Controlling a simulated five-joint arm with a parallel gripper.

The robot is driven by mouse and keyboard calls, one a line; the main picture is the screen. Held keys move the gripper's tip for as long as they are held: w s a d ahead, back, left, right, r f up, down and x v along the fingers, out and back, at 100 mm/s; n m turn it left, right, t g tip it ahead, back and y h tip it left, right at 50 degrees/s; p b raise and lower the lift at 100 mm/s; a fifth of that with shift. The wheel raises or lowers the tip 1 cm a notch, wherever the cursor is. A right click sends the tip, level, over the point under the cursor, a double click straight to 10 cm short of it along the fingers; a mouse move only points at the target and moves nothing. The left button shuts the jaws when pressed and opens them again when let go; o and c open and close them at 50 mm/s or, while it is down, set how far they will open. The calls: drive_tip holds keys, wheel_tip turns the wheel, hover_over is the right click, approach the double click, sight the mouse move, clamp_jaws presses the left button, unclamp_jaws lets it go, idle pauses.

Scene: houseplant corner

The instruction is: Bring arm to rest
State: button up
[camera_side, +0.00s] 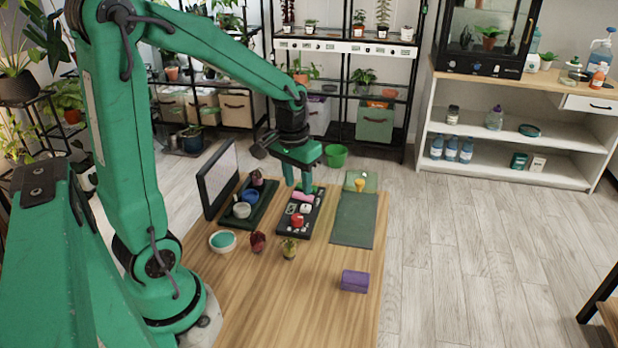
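My green arm reaches from the left over the wooden table (335,285). My gripper (299,187) points down above the back part of a dark tray (284,229). Its two fingers look apart, with nothing visible between them. A pink item (302,197) lies in that tray just under the fingertips; I cannot tell whether they touch it. A red item (297,220) and small pale items also lie in this tray.
Left of it, another dark tray (266,208) holds pots beside an upright panel (218,180). A green mat (354,220) lies to the right. A bowl (222,241), a dark red item (258,241), a small plant (289,249) and a purple block (355,281) stand in front.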

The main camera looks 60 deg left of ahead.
drive_tip(key=s+d+r+m+t, duration=0.3)
drive_tip(key=s+d+r+t, duration=0.1)
drive_tip(key=s+d+r, duration=0.5)
drive_tip(key=shift+s+d+r+m+t, duration=0.3)
drive_tip(key=shift+s+d+r+m, duration=0.1)
drive_tip(key=shift+s+r, duration=0.35)
drive_tip(key=shift+s+f, duration=0.1)
idle(0.6)
